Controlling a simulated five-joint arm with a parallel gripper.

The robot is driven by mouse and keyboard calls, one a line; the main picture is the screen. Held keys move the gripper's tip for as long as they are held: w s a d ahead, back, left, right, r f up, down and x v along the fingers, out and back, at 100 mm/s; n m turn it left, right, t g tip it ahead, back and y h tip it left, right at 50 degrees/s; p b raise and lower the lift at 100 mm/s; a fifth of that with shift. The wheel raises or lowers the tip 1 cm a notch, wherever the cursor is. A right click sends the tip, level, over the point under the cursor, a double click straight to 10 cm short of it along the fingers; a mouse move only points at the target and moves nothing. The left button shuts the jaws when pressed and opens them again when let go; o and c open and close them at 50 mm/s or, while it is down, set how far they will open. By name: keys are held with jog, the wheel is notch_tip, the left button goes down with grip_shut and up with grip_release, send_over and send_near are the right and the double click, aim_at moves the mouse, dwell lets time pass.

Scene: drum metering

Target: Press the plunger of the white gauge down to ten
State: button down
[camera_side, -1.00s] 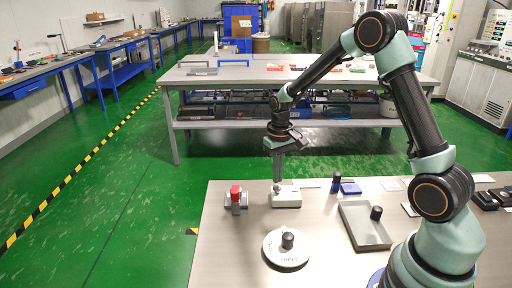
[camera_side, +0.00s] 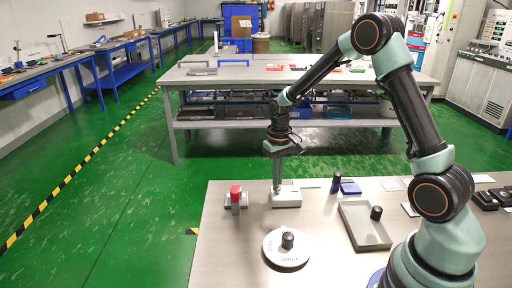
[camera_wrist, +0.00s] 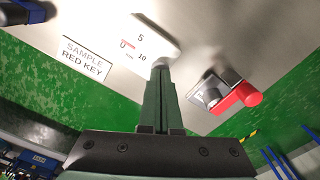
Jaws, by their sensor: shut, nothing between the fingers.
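The white gauge (camera_side: 287,199) is a low white block on the grey table, below my gripper (camera_side: 277,186) in the side view. In the wrist view the gauge (camera_wrist: 148,32) shows a face with the marks 0, 5 and 10. A small red mark lies close to the 0. My gripper (camera_wrist: 161,64) is shut and empty, pointing down with its fingertips at the gauge's near edge. The plunger is largely hidden by the fingertips. I cannot tell whether they touch it.
A grey device with a red cap (camera_side: 235,196) stands just left of the gauge. A white round dial with a black knob (camera_side: 286,250) is in front. A grey tray (camera_side: 365,228) lies to the right. A label reading "SAMPLE RED KEY" (camera_wrist: 86,58) lies beside the gauge.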

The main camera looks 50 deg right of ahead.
jog(key=shift+f, duration=0.8)
jog(key=shift+r, duration=0.1)
dwell(0.7)
jog(key=shift+r, duration=3.45)
jog(key=shift+r, duration=0.1)
jog(key=s+a+r+n+t, duration=0.3)
jog(key=s+a+r+t, duration=0.2)
jog(key=s+a+r, duration=0.5)
jog(key=s+r, duration=0.3)
jog(key=shift+s+r+t, duration=0.15)
jog(key=shift+s+t, duration=0.15)
jog(key=shift+s, duration=0.1)
